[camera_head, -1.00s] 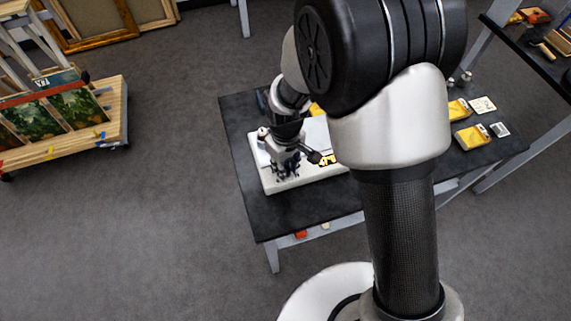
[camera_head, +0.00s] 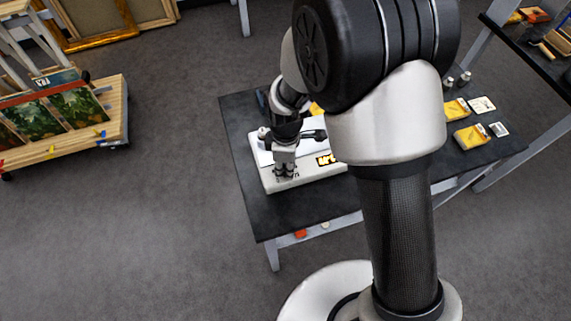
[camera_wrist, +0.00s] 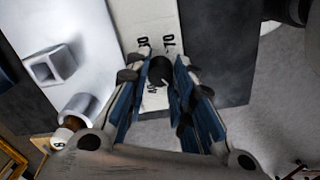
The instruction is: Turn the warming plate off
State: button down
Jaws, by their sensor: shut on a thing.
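The warming plate (camera_head: 315,174) is a white box on the dark table, with a lit orange display (camera_head: 327,159) on its front; the digits are too small to read. My gripper (camera_head: 284,174) points down at the left part of its front strip. In the wrist view, my gripper (camera_wrist: 158,76) is shut on a black round knob (camera_wrist: 160,70), with one finger on each side. Printed numbers such as 50, 70 and 40 show around the knob. The fingers partly hide the dial, and I cannot tell where the knob points.
The wrist view shows a hollow square piece (camera_wrist: 49,67) and a metal cylinder (camera_wrist: 80,107) to the left of the fingers. Yellow pads (camera_head: 471,137) lie on the right of the dark table (camera_head: 263,213). A wooden cart (camera_head: 75,140) with pictures stands at the left.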

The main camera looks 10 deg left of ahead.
jog(key=shift+n, duration=0.3)
jog(key=c, duration=1.3)
grip_release()
jog(key=shift+c, duration=0.2)
notch_tip(320, 180, up, 12)
